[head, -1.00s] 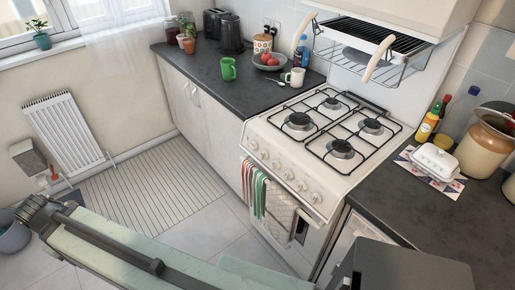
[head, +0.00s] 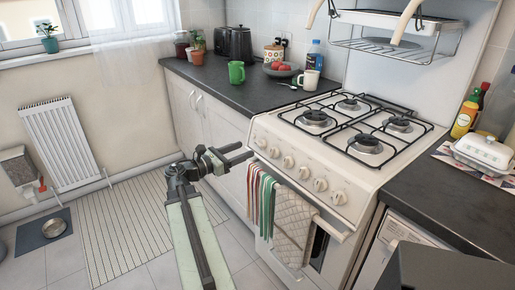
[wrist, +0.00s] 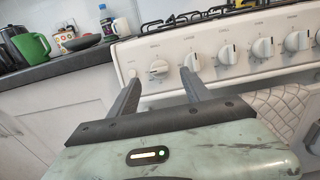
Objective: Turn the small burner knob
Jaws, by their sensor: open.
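The leftmost knob (head: 261,142) and the second knob (head: 274,153) are nearest my gripper (head: 247,151). In the wrist view, the leftmost knob (wrist: 158,68) shows beyond and between the fingers of my open gripper (wrist: 160,78), and the second knob (wrist: 192,61) is close to the right fingertip. The fingers hold nothing. Contact with the panel cannot be made out.
Striped towels (head: 264,203) and a quilted oven mitt (head: 293,232) hang on the oven front below the knobs. The dark counter (head: 225,88) at left holds a green mug (head: 236,72). A grill rack (head: 395,44) hangs above the hob. Open floor (head: 127,220) lies left.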

